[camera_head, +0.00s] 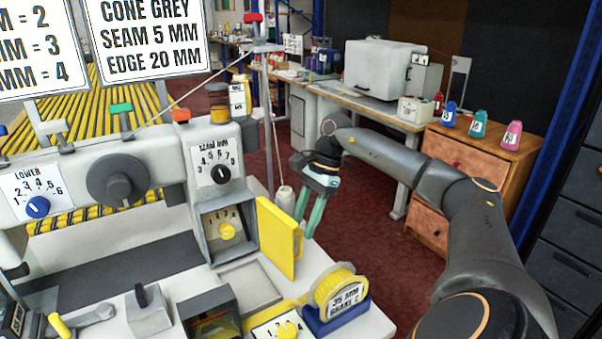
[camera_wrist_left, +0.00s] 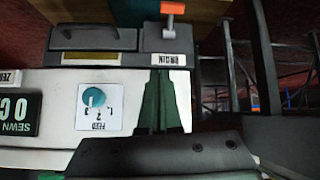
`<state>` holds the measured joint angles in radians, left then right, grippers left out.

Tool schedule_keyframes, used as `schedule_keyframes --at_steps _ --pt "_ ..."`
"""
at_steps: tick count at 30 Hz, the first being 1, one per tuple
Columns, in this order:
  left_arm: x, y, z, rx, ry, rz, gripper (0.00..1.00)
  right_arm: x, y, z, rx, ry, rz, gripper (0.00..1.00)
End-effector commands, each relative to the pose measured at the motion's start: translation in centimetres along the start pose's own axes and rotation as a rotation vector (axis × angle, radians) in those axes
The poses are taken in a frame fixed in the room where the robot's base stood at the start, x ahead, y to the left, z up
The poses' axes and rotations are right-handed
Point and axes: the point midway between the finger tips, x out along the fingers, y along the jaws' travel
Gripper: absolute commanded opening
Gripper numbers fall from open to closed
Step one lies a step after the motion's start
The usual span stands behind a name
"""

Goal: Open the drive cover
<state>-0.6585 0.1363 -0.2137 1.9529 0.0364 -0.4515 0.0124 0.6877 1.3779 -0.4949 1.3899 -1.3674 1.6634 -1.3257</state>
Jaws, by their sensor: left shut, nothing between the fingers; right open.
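The yellow drive cover (camera_head: 279,237) stands swung out to the right of a grey box on the sewing machine. The box is open at the front and shows a yellow dial (camera_head: 227,231) inside. My right gripper (camera_head: 305,222) has green fingers pointing down, spread and empty. It is just right of the cover's upper edge in the head view; I cannot tell whether it touches. My left gripper (camera_wrist_left: 163,112) shows only in the left wrist view, shut and empty, over a white machine panel with a teal dial (camera_wrist_left: 94,97).
A yellow tape roll in a blue holder (camera_head: 341,297) stands in front of the cover. A thread cone (camera_head: 285,198) is behind it. A wooden cabinet (camera_head: 467,165) with coloured cones is at the right. The red floor between is free. An orange-topped lever (camera_wrist_left: 171,10) is near my left gripper.

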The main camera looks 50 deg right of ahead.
Motion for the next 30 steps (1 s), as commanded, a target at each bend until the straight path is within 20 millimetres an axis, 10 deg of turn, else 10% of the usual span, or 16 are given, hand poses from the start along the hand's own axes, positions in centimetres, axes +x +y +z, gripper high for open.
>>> schedule_keyframes --at_steps 12,30 --pt "-1.1 -0.7 -1.2 0.0 0.017 -0.018 0.0 -8.6 -0.1 0.1 0.0 -0.002 -0.004 0.45" --pt "-1.4 -1.0 0.0 -0.007 -0.006 -0.026 0.0 -9.6 0.0 0.0 0.001 -0.001 -0.001 0.45"
